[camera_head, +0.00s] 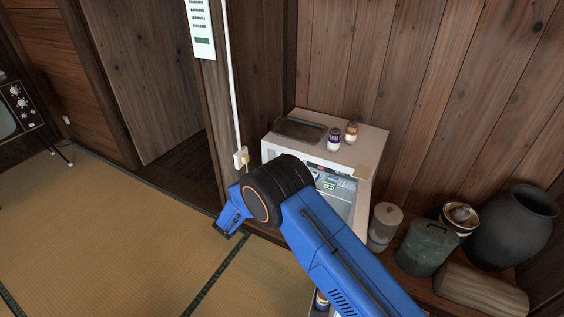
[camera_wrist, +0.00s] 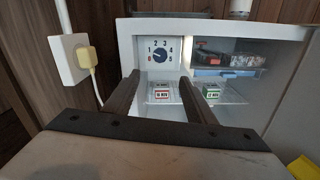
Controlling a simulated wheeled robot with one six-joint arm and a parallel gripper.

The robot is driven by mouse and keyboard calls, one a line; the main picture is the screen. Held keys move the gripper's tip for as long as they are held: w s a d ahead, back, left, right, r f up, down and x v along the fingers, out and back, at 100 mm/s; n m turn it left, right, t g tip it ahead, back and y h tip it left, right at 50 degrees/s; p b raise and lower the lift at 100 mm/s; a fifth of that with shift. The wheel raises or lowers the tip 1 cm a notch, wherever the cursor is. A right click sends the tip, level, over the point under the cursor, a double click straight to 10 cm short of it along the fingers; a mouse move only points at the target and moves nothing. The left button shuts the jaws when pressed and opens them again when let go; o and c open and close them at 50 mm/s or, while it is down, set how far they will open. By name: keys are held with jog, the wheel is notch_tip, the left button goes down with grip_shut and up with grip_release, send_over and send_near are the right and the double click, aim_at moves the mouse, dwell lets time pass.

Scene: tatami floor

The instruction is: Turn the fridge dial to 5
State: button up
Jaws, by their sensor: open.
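A small white fridge (camera_head: 364,155) stands open against the wooden wall; its interior also shows in the wrist view. The dial (camera_wrist: 160,56) is a dark blue knob on a white square plate with numbers around it, at the upper left inside the fridge. I cannot tell surely which number its pointer marks. My gripper (camera_wrist: 159,79) is open and empty, its two dark fingers spread below and to either side of the dial, apparently apart from it. In the head view my blue arm reaches across the fridge front and hides the dial and my fingertips.
A wire shelf holds two small boxes (camera_wrist: 162,95) (camera_wrist: 209,94), with packaged food (camera_wrist: 230,59) to the right. A wall outlet with a plug (camera_wrist: 86,60) is left of the fridge. Jars (camera_head: 334,138) stand on top. Pots (camera_head: 428,247) crowd the right; tatami (camera_head: 110,230) is clear at left.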

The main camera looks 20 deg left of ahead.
jog(key=w+d, duration=0.1)
jog(key=w, duration=1.6)
jog(key=shift+d, duration=0.15)
jog(key=shift+w, duration=0.1)
jog(key=c, duration=1)
jog(key=shift+c, duration=0.2)
